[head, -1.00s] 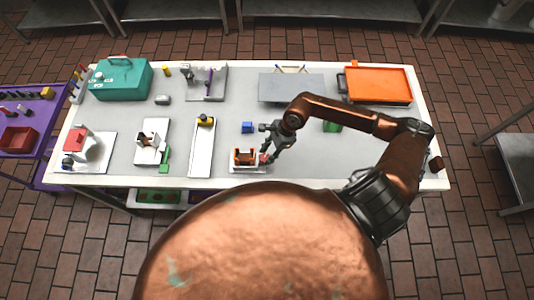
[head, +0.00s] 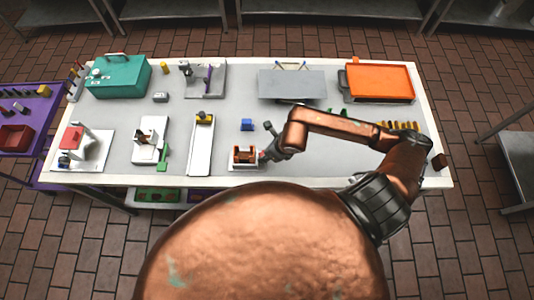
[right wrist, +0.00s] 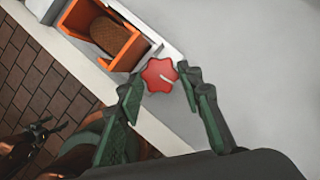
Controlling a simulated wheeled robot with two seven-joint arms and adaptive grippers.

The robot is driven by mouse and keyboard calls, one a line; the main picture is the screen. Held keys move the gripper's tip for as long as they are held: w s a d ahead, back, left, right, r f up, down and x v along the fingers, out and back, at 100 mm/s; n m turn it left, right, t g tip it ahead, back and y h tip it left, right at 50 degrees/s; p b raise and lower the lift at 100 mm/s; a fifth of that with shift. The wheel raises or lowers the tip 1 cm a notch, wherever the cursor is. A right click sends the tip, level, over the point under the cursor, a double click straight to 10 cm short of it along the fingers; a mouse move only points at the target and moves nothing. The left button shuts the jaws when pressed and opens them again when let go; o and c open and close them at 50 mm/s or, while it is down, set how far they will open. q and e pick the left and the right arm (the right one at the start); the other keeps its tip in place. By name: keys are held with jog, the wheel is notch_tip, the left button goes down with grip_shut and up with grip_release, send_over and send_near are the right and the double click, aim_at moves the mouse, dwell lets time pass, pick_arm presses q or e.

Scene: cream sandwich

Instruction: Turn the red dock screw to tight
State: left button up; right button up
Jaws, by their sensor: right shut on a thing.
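The red dock screw (right wrist: 159,75) is a lobed knob with a pale line mark on its face, at the side of the orange dock (right wrist: 72,18). The dock also shows at the table's front edge in the head view (head: 236,156), with a brown piece (right wrist: 109,36) inside. My right gripper (right wrist: 160,85) has one finger on each side of the screw and is shut on it. In the head view the gripper (head: 264,155) hides most of the screw. A dark gripper, apparently my left (right wrist: 40,133), shows low in the wrist view; its jaw state is unclear.
A grey plate (head: 292,86) and an orange tray (head: 380,84) are at the back right. The table is bare just right of the screw.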

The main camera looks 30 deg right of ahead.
jog(key=shift+a+m+h+b, duration=0.15)
jog(key=shift+m+h+b, duration=0.4)
jog(key=shift+m, duration=1.15)
jog(key=shift+m+h, duration=0.25)
jog(key=shift+m, duration=0.05)
jog(key=o, duration=1.2)
jog(key=shift+c, duration=0.2)
jog(key=v, duration=0.8)
jog(key=shift+s, duration=0.15)
jog(key=shift+f, duration=0.1)
